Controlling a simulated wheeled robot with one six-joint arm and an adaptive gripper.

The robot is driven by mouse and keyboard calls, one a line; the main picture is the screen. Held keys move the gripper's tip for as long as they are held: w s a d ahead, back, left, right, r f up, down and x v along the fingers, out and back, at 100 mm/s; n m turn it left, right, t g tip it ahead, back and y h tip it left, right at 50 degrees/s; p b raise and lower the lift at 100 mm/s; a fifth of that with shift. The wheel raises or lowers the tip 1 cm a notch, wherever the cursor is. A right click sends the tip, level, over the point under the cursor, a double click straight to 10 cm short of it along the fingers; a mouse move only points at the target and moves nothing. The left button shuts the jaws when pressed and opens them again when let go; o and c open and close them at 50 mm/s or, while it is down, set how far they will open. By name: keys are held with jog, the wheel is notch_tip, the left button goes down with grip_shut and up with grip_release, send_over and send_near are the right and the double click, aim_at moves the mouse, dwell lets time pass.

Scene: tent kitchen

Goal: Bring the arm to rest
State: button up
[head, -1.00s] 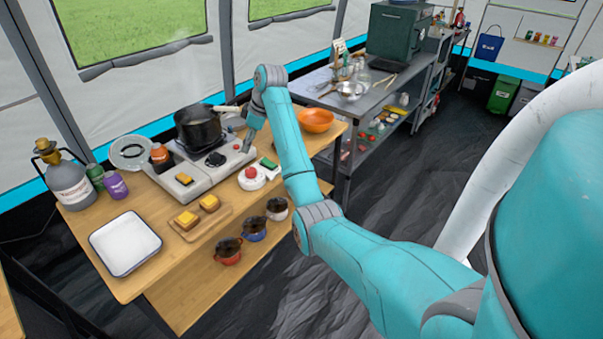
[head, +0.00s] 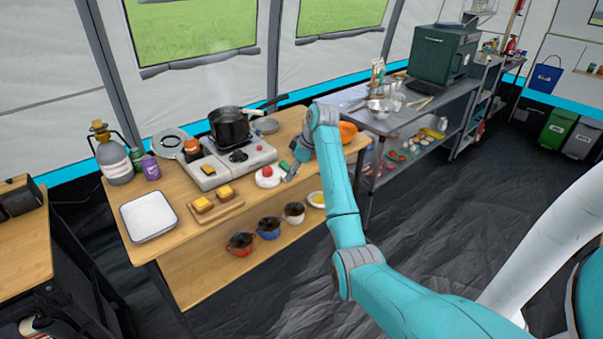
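My gripper (head: 292,174) is at the end of my teal arm, low over the right part of the wooden table (head: 190,228). It is beside the white plate (head: 268,179) with a red item on it and a small green and white item (head: 284,167). Its fingers are small and partly hidden by the wrist, so I cannot tell whether they are open or shut. I see nothing clearly held in it.
A camp stove (head: 231,163) carries a black pot (head: 229,125) left of my arm. A white tray (head: 149,216), a board (head: 217,207) with toast and a jug (head: 113,158) stand on the table. An orange bowl (head: 348,131) is behind my wrist. Open floor lies in front.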

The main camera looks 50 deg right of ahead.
jog(key=shift+s+f, duration=0.1)
dwell(0.3)
jog(key=s+a+f+m+t+h, duration=0.1)
jog(key=s+a+f, duration=0.2)
jog(key=a+f, duration=0.85)
jog(key=s+a+f+m+t+h, duration=0.15)
jog(key=s+a+f, duration=0.25)
jog(key=a+f, duration=0.75)
jog(key=s+a+f+t, duration=0.2)
jog(key=s+a+f, duration=0.3)
jog(key=s+a, duration=0.25)
jog(key=s+a+r+m+t, duration=0.1)
jog(key=s+a+r, duration=0.1)
jog(key=s+a, duration=0.5)
jog(key=s+a+r+t, duration=0.1)
jog(key=s+a+r, duration=0.15)
jog(key=s, duration=0.75)
jog(key=s+a+r+t+y, duration=0.1)
jog(key=s+a+r, duration=0.1)
jog(key=s+r, duration=0.5)
jog(key=s+a+r+t+y, duration=0.1)
jog(key=s+a+r+t, duration=0.1)
jog(key=s+r, duration=0.6)
notch_tip(320, 180, up, 3)
jog(key=shift+a+f, duration=0.1)
jog(key=shift+a, duration=0.25)
